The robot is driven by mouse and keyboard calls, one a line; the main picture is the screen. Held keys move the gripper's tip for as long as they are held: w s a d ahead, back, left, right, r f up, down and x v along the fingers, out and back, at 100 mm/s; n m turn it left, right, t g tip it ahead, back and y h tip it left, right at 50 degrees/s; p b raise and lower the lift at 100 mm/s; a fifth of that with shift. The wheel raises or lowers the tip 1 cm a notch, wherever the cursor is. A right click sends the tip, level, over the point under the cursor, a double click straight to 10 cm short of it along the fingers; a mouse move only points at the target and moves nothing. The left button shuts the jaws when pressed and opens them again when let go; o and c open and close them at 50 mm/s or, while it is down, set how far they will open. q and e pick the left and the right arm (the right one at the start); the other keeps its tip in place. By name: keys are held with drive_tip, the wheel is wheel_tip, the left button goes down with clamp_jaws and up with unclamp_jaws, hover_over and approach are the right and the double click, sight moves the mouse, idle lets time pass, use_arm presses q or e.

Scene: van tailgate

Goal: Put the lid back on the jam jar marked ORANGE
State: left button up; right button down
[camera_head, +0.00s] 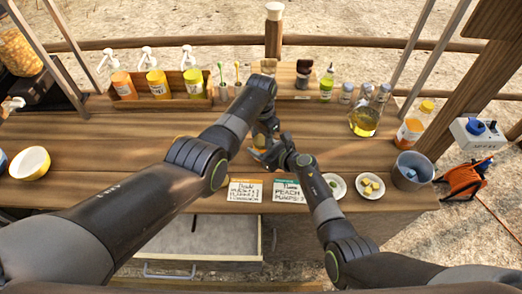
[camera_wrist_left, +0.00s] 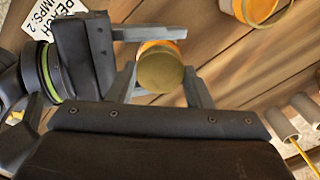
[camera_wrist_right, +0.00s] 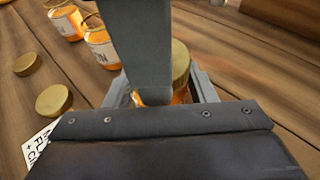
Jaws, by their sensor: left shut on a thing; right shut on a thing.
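My left gripper (camera_wrist_left: 162,78) is shut on a round gold lid (camera_wrist_left: 160,72). My right gripper (camera_wrist_right: 160,88) is shut on a glass jar of orange jam (camera_wrist_right: 152,98). In the right wrist view the gold lid (camera_wrist_right: 181,62) is at the top of this jar, behind my left gripper. In the left wrist view the lid covers the jar's mouth and the orange jar (camera_wrist_left: 158,43) shows behind it. I cannot tell whether the lid is fully seated. The held jar's label is hidden. In the head view both grippers meet over the counter's middle.
Two other orange-coloured jars (camera_wrist_right: 102,46) (camera_wrist_right: 66,22) stand nearby, and two loose gold lids (camera_wrist_right: 54,99) (camera_wrist_right: 25,64) lie on the wood. Two written cards (camera_head: 245,190) (camera_head: 289,191) are at the front edge. Small plates (camera_head: 370,196) and a grey bucket (camera_head: 413,172) stand right.

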use_arm(q)
drive_tip(key=m, duration=0.2)
drive_tip(key=shift+m, duration=0.4)
drive_tip(key=o, duration=1.1)
drive_tip(key=shift+r, duration=2.3)
drive_tip(key=shift+c, duration=0.3)
drive_tip(key=shift+c, duration=1.2)
drive_tip(key=r+n, duration=0.1)
drive_tip(key=n, duration=0.3)
drive_tip(key=shift+r, duration=0.4)
drive_tip(key=r+n, duration=0.1)
drive_tip(key=n, duration=0.2)
drive_tip(key=shift+r+n, duration=0.35)
drive_tip(key=shift+n, duration=0.05)
